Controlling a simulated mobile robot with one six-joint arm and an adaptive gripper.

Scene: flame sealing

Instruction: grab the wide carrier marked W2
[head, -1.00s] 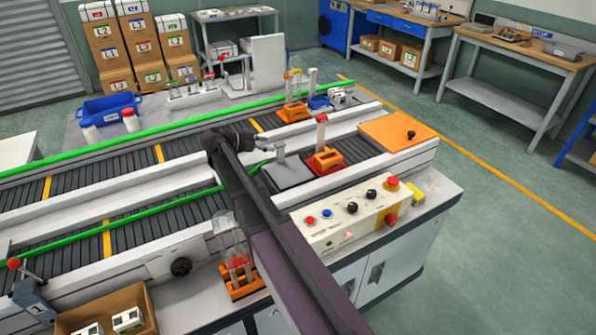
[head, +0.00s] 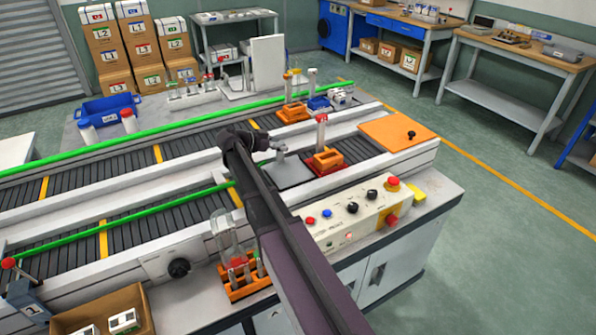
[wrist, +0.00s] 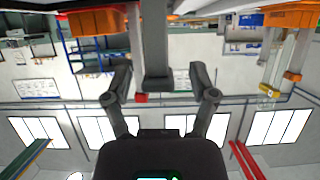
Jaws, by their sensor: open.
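No W2 label is legible, so I cannot tell which carrier bears it. One orange carrier (head: 327,159) stands on the near conveyor with a red-capped tube; an orange block (wrist: 97,21) in the upside-down wrist view appears to be it. Another orange carrier (head: 293,112) stands on the far conveyor with yellow-topped tubes and shows at the wrist view's upper right (wrist: 292,16). A third orange carrier (head: 244,287) with glassware is at the front bench edge. My gripper (head: 266,143) is open and empty, left of the near-conveyor carrier (wrist: 161,72).
A grey post (head: 281,154) stands on a grey plate close by my gripper; it appears between the fingers in the wrist view (wrist: 156,45). An orange plate (head: 398,131) covers the conveyor's right end. A control panel (head: 352,215) lies in front.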

